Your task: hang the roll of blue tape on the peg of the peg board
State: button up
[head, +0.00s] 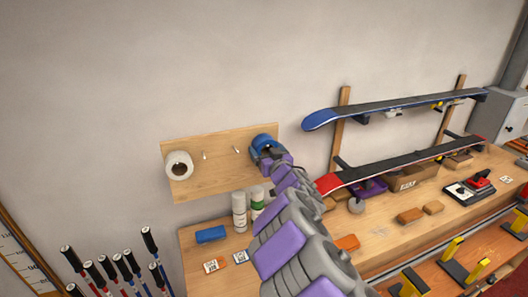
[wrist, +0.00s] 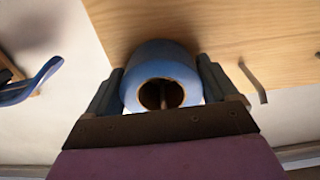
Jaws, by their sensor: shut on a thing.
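The roll of blue tape (head: 264,141) is at the right end of the wooden peg board (head: 210,180). My gripper (wrist: 160,90) is shut on the roll of blue tape (wrist: 160,55), with one finger on each side of it. In the wrist view a thin rod like a peg (wrist: 163,95) shows inside the roll's open core. The roll looks close against the board; whether it touches is hard to tell. Two bare pegs stand on the board, one in the middle (head: 205,155) and one nearer the roll (head: 237,150).
A white roll (head: 179,165) hangs at the board's left end. Bottles (head: 239,211) and a blue block (head: 211,235) stand below on the bench (head: 390,235). Ski poles (head: 110,268) stand at the lower left.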

jog(key=shift+f, duration=0.15)
jog(key=o, duration=0.7)
jog(key=shift+d, duration=0.1)
jog(key=shift+s, duration=0.1)
jog(key=v, duration=1)
jog(key=shift+p, duration=0.35)
dwell(0.5)
